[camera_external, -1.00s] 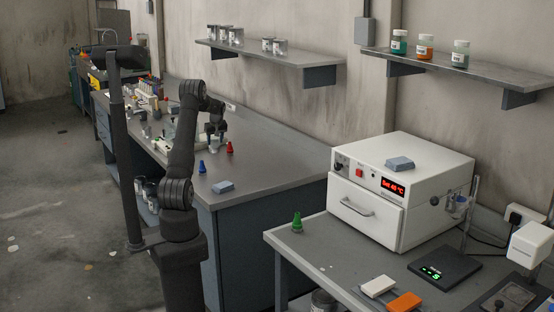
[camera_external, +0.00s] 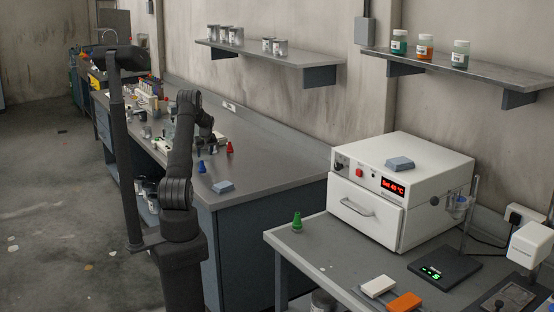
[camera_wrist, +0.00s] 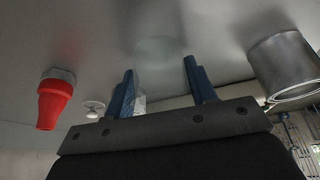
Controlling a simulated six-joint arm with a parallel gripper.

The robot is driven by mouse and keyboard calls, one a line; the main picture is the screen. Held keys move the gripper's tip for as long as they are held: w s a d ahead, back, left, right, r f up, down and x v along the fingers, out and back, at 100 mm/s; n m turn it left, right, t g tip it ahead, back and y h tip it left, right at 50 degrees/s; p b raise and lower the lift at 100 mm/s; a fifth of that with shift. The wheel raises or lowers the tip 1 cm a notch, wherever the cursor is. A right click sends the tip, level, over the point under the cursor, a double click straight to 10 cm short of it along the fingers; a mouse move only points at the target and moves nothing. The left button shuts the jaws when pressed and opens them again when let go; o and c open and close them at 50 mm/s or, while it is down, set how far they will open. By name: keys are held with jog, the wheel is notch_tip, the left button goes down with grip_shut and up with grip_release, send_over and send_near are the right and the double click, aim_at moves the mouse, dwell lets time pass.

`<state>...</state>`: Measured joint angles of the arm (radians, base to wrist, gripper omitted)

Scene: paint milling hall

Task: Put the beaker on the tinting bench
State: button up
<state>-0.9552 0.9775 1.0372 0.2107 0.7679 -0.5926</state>
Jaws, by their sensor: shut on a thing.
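In the wrist view a clear, faint beaker (camera_wrist: 161,62) shows between the two blue fingers of my gripper (camera_wrist: 160,80), which is shut on it. Its round outline lies against a grey surface; I cannot tell whether it touches that surface. In the external view my gripper (camera_external: 206,138) is low over the long grey bench (camera_external: 275,165), behind the blue bottle, and the beaker cannot be made out there. No label tells which bench is the tinting bench.
Near my gripper are a red bottle (camera_wrist: 55,100) and a metal can (camera_wrist: 284,68). A blue bottle (camera_external: 201,167) and a grey-blue block (camera_external: 223,186) stand closer to the bench end. The right-hand bench (camera_external: 330,255) holds a white oven (camera_external: 395,200). The long bench's right part is clear.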

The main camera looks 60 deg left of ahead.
jog(key=shift+f, duration=0.15)
jog(key=o, duration=1)
jog(key=shift+c, duration=0.2)
jog(key=v, duration=1.2)
